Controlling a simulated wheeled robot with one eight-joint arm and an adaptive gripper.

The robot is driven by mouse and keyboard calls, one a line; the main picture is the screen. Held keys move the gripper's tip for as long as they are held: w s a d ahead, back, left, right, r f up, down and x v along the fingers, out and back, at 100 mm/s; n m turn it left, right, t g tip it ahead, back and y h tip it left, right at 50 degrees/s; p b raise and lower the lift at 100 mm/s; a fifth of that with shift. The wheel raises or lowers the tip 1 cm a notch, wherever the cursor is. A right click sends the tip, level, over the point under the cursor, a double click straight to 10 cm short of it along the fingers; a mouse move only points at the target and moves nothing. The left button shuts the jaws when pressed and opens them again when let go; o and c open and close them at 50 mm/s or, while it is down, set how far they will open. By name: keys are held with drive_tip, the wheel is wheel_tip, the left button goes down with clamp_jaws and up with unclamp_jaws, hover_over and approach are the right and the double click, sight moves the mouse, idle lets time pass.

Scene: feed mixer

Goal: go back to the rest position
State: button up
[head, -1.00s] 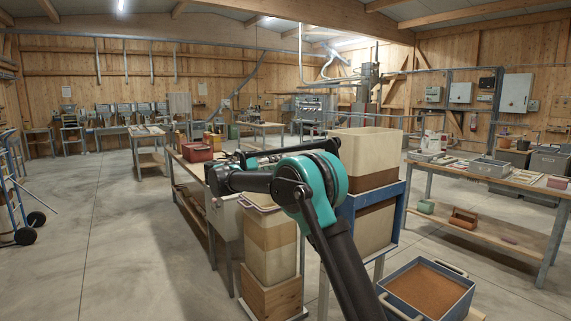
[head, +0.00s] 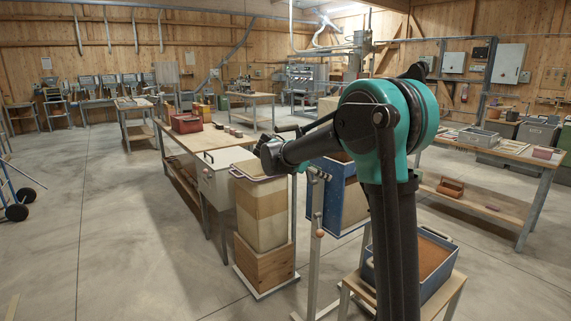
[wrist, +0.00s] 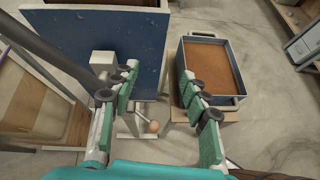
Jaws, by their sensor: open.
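My gripper (wrist: 158,74) shows in the wrist view with its two green-padded fingers spread wide and nothing between them. Below the fingers are the floor, a round wooden knob (wrist: 152,127) and metal legs. The blue panel of the hopper stand (wrist: 105,35) lies beside and beyond the left finger. A blue tray of brown feed (wrist: 213,65) lies beyond the right finger; I cannot tell the gap. In the head view my arm, with its teal joint, rises at the centre right, and I cannot make out the gripper's fingers there.
In the head view the blue tray (head: 452,287) stands on a wooden stool at the lower right. A tall bin of layered feed (head: 262,215) stands left of my arm. A long workbench (head: 222,141) runs behind it. The floor at left is open, with a blue hand truck (head: 14,195) at the edge.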

drive_tip(key=s+d+f+m+g+y, duration=0.1)
drive_tip(key=s+d+f+m+y, duration=0.1)
drive_tip(key=s+d+f+m, duration=0.45)
drive_tip(key=s+d+f+m+g+y, duration=0.15)
drive_tip(key=s+f+m, duration=0.3)
drive_tip(key=s, duration=0.55)
drive_tip(key=s+f+m+y, duration=0.3)
drive_tip(key=s+f+m, duration=0.3)
drive_tip(key=s, duration=0.4)
drive_tip(key=s+a+f+m+y, duration=0.1)
drive_tip(key=s+f+m+y, duration=0.2)
drive_tip(key=s+f+m, duration=0.3)
drive_tip(key=s+f, duration=0.1)
drive_tip(key=s, duration=0.2)
drive_tip(key=shift+s, duration=0.4)
drive_tip(key=shift+t+y, duration=0.25)
